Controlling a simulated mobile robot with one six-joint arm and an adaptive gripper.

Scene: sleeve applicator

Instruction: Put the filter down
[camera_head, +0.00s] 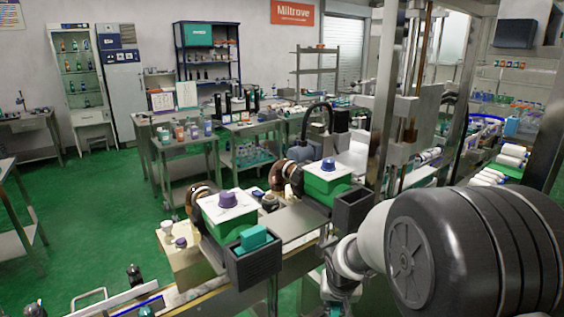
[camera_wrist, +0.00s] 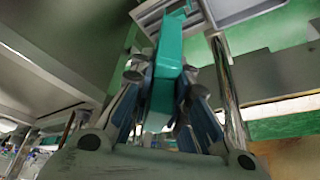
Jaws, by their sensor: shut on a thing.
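The filter (camera_wrist: 168,55) is a long teal block in the wrist view. My gripper (camera_wrist: 162,76) is shut on it, with a finger on each side, and the block sticks out beyond the fingertips. In the head view the end of my arm is low at the centre right, beside the machine bench. My gripper is hard to make out there, and I cannot clearly tell the held filter. Another teal block (camera_head: 254,238) sits in a dark open box (camera_head: 252,268) at the front of the nearer machine.
Two green-and-white machines (camera_head: 228,207) with coloured knobs stand on the bench. A second dark box (camera_head: 353,211) is on the farther one. A metal post (camera_head: 384,100) rises behind my arm. In the wrist view, metal rods and a grey frame (camera_wrist: 225,14) are close to the filter.

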